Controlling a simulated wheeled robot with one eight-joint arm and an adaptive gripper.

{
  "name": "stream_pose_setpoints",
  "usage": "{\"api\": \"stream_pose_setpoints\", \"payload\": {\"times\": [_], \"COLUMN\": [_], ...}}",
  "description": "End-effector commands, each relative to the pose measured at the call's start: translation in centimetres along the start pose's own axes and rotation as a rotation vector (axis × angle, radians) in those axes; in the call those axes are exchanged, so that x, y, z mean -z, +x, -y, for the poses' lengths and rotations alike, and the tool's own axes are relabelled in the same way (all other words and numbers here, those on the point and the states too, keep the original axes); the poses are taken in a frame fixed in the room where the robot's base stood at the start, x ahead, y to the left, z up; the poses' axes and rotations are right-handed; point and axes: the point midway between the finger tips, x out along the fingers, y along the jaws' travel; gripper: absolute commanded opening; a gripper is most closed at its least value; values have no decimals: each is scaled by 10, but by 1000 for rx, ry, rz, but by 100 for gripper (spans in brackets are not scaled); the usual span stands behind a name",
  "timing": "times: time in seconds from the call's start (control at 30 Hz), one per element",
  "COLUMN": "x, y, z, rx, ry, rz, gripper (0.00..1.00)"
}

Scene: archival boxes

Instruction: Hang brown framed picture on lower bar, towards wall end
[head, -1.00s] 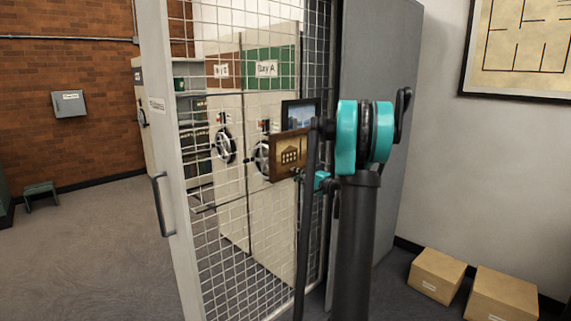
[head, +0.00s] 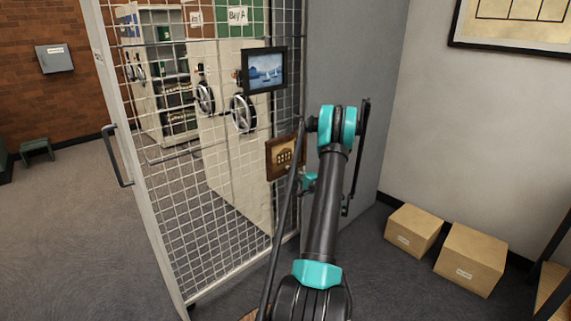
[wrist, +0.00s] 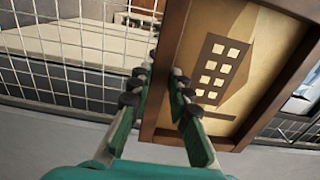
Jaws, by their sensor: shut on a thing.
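In the head view my gripper (head: 306,181) is at the picture's lower right, partly behind my arm. A thin bar (head: 168,153), apparently the lower one, crosses the mesh left of the picture. I cannot tell whether the picture touches the bar or mesh.
A dark-framed boat picture (head: 264,71) hangs higher on the mesh, above the brown one. A grey wall panel (head: 345,60) stands right of the mesh. Two cardboard boxes (head: 414,230) (head: 470,260) sit on the floor at right.

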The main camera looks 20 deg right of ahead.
Motion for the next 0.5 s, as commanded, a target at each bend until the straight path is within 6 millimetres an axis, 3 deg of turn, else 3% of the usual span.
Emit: {"api": "stream_pose_setpoints", "payload": {"times": [0.17, 0.5], "x": [1, 1], "y": [0, 20], "z": [-6, -6], "rx": [1, 1], "ry": [1, 1], "rz": [-3, -2], "gripper": [0, 0]}}
